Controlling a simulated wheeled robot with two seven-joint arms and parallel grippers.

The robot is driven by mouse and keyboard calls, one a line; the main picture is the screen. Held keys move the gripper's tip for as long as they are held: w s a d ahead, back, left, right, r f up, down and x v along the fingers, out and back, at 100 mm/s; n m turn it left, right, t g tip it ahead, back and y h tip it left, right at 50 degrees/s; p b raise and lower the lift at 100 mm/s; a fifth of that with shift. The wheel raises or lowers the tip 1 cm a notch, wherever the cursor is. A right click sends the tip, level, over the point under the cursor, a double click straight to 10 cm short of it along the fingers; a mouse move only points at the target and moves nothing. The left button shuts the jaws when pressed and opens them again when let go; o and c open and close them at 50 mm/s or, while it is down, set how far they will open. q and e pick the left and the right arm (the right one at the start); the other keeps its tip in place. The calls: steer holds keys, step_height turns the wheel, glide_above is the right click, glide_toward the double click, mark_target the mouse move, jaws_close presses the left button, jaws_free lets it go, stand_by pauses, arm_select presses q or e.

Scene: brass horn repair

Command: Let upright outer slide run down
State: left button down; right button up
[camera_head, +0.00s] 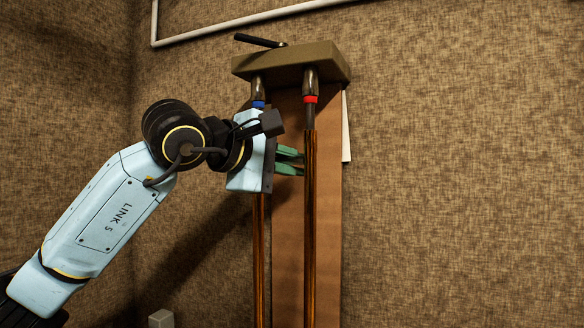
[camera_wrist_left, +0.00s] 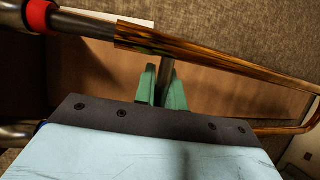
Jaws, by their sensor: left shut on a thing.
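The upright outer slide is a pair of long brass tubes; its right tube (camera_head: 309,220) shows best. In the left wrist view the brass tube (camera_wrist_left: 215,58) runs toward a bend at the right. A bare grey inner tube (camera_head: 310,118) shows between the red band (camera_head: 310,99) and the brass. My left gripper (camera_head: 292,161) reaches in from the left, just below the blue band (camera_head: 258,104), and hides part of the left tube. Its green fingers (camera_wrist_left: 161,86) are shut on a grey crossbar that meets the brass tube. My right gripper is not in view.
A olive-brown bracket (camera_head: 290,62) with a black lever (camera_head: 260,41) holds both inner tubes at the top. A brown board (camera_head: 288,225) stands close behind the tubes, with white paper (camera_head: 346,130) at its edge. The space to the right is clear.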

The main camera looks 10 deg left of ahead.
arm_select(q)
steer(key=c, duration=1.5)
jaws_free()
steer(key=shift+a, duration=0.1)
steer(key=shift+s+a+r+b, duration=0.1)
steer(key=shift+s+a+b, duration=0.2)
steer(key=shift+s, duration=0.1)
steer(key=b+v, duration=0.3)
steer(key=v, duration=0.9)
steer(key=shift+s, duration=0.15)
